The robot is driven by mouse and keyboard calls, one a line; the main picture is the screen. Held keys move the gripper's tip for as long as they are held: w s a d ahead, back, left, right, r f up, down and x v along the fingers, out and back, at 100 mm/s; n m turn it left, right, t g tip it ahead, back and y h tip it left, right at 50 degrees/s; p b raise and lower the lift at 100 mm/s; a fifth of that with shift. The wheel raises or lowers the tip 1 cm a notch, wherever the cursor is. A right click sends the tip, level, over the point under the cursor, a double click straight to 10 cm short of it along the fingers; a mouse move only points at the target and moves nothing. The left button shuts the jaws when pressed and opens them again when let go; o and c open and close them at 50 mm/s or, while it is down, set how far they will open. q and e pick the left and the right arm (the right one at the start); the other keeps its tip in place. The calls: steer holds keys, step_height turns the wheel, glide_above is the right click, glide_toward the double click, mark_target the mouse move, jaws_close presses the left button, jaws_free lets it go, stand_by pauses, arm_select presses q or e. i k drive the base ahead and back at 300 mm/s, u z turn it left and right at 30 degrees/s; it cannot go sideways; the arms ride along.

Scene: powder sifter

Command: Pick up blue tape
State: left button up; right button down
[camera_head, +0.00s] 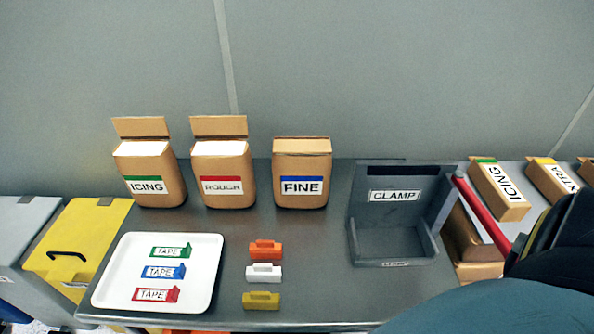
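The blue tape (164,272) lies on the white tray (212,258) at the left of the grey table. It has a white label reading TAPE and sits between the green tape (171,251) above it and the red tape (156,294) below it. All three are apart from each other. Neither of my grippers shows in the head view, so I cannot see whether they are open or shut.
ICING (148,172), ROUGH (219,172) and FINE (301,175) boxes stand behind. Orange (265,250), white (263,273) and yellow (262,301) clips lie right of the tray. A grey CLAMP holder (394,250) stands further right. A yellow-lidded bin (85,232) is left of the table.

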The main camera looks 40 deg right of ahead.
mark_target(150, 272)
steer(key=u, duration=2.1)
steer(key=i, duration=2.05)
steer(key=z, duration=4.1)
steer(key=i, duration=0.5)
steer(key=u, duration=0.05)
